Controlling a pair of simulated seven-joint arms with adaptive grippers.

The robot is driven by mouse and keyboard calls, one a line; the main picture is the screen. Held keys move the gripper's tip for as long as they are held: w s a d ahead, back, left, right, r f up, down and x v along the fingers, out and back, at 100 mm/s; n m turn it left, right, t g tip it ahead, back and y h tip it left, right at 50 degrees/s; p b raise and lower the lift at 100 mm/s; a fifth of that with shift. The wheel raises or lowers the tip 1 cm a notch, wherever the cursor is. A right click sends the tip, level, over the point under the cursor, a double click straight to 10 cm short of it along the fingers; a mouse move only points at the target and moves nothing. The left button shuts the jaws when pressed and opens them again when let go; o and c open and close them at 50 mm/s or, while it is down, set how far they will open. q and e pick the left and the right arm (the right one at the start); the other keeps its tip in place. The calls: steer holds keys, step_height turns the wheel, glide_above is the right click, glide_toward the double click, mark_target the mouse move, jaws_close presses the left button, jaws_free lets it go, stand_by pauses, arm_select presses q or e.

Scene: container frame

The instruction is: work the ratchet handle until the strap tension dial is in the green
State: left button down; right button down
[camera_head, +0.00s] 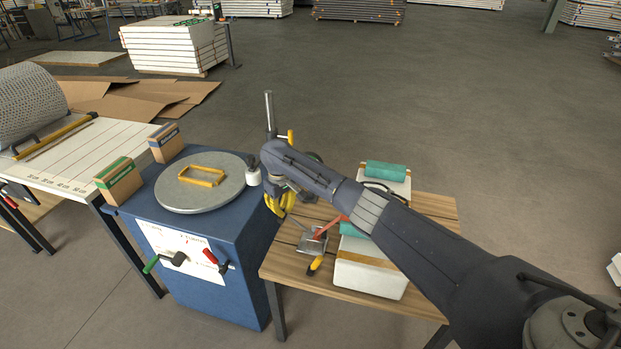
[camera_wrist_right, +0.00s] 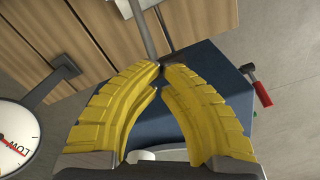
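The ratchet (camera_head: 313,242) is a grey metal piece at the left end of the wooden table. Its thin grey handle (camera_head: 299,223) slants up left to my right gripper (camera_head: 282,205). In the right wrist view the yellow fingers (camera_wrist_right: 160,68) are closed together at the tips, at the end of the grey handle (camera_wrist_right: 143,30). The finger pads hide the exact contact. The tension dial (camera_wrist_right: 14,140) is partly cut off at the left edge there. Its red needle lies by the word LOW; no green shows. My left gripper is not in view.
The wooden table (camera_head: 430,207) carries a white box (camera_head: 369,274) with teal rolls, partly behind my right arm. A blue cabinet (camera_head: 237,290) with a round grey plate (camera_head: 200,196) and coloured handles stands close left. A grey post (camera_head: 269,112) rises behind the gripper.

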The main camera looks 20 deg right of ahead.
steer(key=shift+f, duration=2.8)
step_height(320, 180, up, 12)
steer(key=shift+w+a, duration=0.3)
steer(key=shift+a, duration=0.05)
steer(key=c, duration=2.1)
jaws_free()
steer(key=shift+r, duration=0.1)
steer(key=shift+r, duration=0.15)
jaws_close()
step_height(320, 180, up, 4)
steer(key=s+d, duration=0.1)
steer(key=d, duration=0.1)
steer(key=shift+s+f, duration=0.15)
steer(key=shift+f, duration=1.35)
steer(key=shift+s+f, duration=0.1)
steer(key=shift+f, duration=1.4)
steer(key=shift+f, duration=0.1)
